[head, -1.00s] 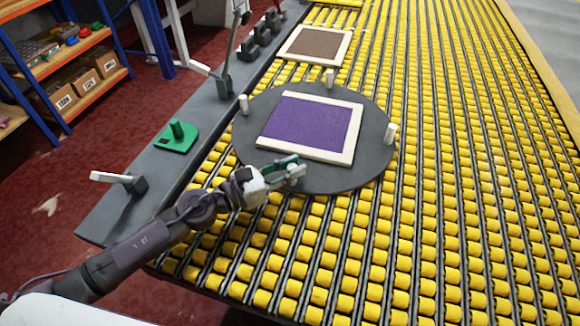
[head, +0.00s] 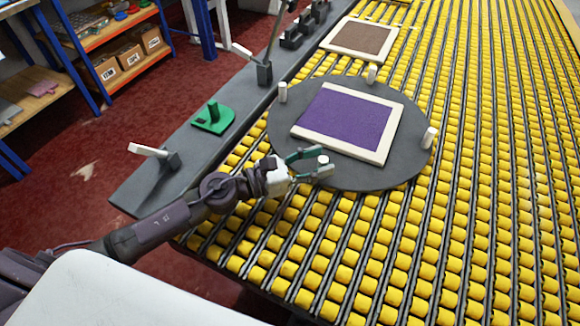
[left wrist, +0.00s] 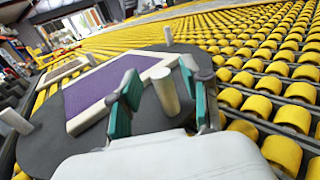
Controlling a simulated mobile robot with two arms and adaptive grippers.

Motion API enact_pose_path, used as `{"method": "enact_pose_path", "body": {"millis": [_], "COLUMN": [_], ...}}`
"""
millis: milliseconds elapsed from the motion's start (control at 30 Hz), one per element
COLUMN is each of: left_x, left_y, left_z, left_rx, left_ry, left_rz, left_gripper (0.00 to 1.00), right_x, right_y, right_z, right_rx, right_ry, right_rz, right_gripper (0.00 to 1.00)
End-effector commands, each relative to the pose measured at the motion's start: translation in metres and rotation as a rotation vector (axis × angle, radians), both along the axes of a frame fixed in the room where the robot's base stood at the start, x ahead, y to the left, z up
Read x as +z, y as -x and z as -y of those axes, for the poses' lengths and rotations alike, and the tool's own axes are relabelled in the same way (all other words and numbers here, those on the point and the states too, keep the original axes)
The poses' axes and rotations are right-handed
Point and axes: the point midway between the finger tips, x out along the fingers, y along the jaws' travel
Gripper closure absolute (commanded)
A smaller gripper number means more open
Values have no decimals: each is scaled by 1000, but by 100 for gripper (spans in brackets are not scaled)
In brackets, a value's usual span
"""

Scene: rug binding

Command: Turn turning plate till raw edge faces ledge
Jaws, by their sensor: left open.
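The turning plate (head: 280,125) is a dark grey disc lying on the roller table, with several white pegs near its rim. A purple rug (head: 347,118) with cream strips along its borders lies on it. The left side's strip looks thinnest; I cannot tell for sure which edge is raw. The long grey ledge (head: 190,147) runs left of the plate. My left gripper (head: 312,162) is open at the plate's near rim, its green fingers on either side of the near peg (head: 323,160). In the left wrist view this peg (left wrist: 166,92) stands between the fingers; contact is unclear.
On the ledge are a green block with a knob (head: 213,118), a white-handled lever (head: 150,150) and a taller lever (head: 265,72). A brown framed rug (head: 362,38) lies beyond the plate. Yellow rollers (head: 480,220) to the right are clear. Shelves (head: 110,55) stand back left.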

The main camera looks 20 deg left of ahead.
Motion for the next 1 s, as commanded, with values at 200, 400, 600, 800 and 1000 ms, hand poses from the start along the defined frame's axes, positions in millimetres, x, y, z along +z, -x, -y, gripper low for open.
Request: {"method": "enact_pose_path", "body": {"millis": [200, 400, 600, 800, 1000], "left_x": [-2, -1, 0, 0, 0], "left_y": [30, 53, 65, 68, 67], "left_z": [-33, -60, -75, -78, -77], "left_rx": [2, 3, 2, 1, 1], "left_ry": [-2, -1, -1, -2, -2], "left_rz": [-4, -2, 0, 2, 2], "left_gripper": [53, 53, 53, 53, 53], "right_x": [0, 0, 0, 0, 0], "right_y": [0, 0, 1, 1, 0], "right_z": [-1, -2, -2, -2, -2], "right_rx": [-1, -1, -1, -1, -1], "right_ry": [-2, -2, -2, -2, -2], "right_rz": [0, 0, 0, 0, 0], "right_gripper": [100, 100, 100, 100, 100]}}
